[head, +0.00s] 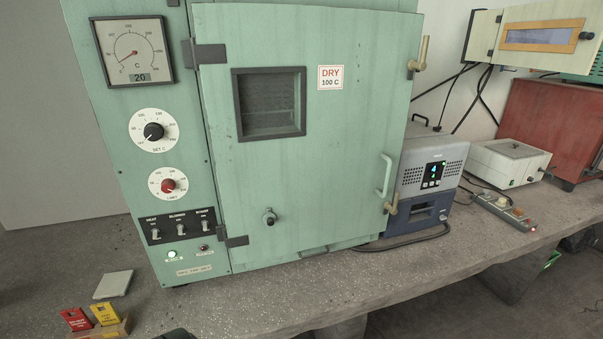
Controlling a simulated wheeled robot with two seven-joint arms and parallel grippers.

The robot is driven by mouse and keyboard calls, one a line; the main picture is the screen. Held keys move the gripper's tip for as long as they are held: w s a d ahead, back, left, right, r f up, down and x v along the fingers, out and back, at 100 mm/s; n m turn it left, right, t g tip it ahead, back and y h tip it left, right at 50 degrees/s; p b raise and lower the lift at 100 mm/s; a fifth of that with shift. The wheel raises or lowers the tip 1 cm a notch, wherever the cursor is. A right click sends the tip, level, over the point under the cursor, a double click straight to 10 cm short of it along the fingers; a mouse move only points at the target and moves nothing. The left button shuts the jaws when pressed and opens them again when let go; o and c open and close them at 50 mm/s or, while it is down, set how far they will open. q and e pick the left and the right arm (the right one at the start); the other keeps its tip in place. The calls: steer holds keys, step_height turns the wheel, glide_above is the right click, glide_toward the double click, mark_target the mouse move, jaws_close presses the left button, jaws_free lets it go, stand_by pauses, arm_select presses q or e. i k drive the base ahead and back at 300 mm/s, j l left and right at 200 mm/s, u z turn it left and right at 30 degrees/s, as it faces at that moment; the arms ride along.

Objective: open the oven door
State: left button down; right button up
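The oven is a pale green cabinet (190,225) standing on the concrete bench. Its door (330,190) looks shut and has a small dark-framed window (270,104) and a "DRY 100 C" label (330,78). Dark hinges (210,53) are on the door's left side. A pale green upright handle (384,175) is near the right edge. A brass latch (419,54) is at the upper right and another (391,204) at the lower right; whether they are fastened is unclear. Neither of my grippers can be made out. A small dark shape at the bottom edge is too cut off to identify.
A blue-grey instrument box (428,180) stands close to the oven's right side, with a cable on the bench (300,297). A grey slab (114,284) and red and yellow tags (104,314) lie front left. A power strip (502,209) lies at right. The bench before the door is mostly clear.

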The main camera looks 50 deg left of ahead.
mark_target(327, 178)
steer(key=u, duration=1.35)
steer(key=i+l, duration=0.15)
steer(key=i, duration=0.15)
steer(key=i+l, duration=0.2)
steer(key=i, duration=0.15)
